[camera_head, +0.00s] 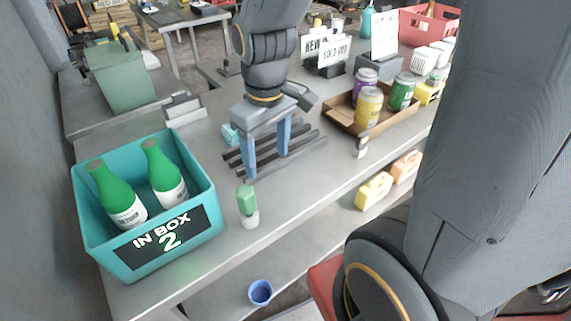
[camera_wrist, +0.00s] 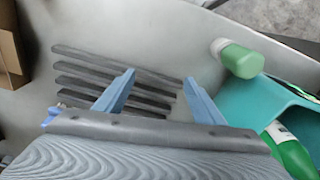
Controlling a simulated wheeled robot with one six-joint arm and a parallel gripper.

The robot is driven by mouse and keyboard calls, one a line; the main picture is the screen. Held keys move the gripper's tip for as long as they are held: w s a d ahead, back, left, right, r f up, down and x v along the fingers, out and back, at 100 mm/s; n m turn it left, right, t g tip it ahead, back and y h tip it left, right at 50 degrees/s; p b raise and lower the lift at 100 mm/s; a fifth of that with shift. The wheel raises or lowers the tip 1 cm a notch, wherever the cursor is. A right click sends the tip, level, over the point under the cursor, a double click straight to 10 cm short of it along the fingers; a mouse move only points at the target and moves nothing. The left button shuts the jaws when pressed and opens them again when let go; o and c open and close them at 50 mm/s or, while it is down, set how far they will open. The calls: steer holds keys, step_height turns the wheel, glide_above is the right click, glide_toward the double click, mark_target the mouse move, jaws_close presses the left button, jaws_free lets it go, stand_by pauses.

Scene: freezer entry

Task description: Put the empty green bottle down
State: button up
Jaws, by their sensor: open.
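Two green bottles with white labels, one at the left (camera_head: 112,192) and one at the right (camera_head: 162,172), stand slightly tilted in the teal box (camera_head: 96,240) marked "IN BOX 2". A smaller green-and-white bottle (camera_head: 247,200) stands upright on the grey table, just right of the box; it also shows in the wrist view (camera_wrist: 240,60). I cannot tell which bottle is empty. My gripper (camera_head: 267,166) is open with nothing between its fingers, pointing down over a dark slatted rack (camera_head: 306,143). The fingers (camera_wrist: 159,77) are apart from the small bottle.
A brown tray (camera_head: 345,125) with several cans sits right of the rack. Signs (camera_head: 334,52) stand behind it. A blue cup (camera_head: 260,291) and yellow and orange jugs (camera_head: 374,191) are on a lower shelf. The table's front strip is mostly clear.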

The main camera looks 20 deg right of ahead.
steer(key=d+f+m, duration=0.1)
steer(key=s+d+m, duration=0.1)
steer(key=m, duration=0.1)
steer(key=s+d+f+m, duration=0.1)
steer(key=shift+s+d+f+m, duration=0.15)
steer(key=shift+d+f+m, duration=0.1)
steer(key=shift+f+m, duration=0.1)
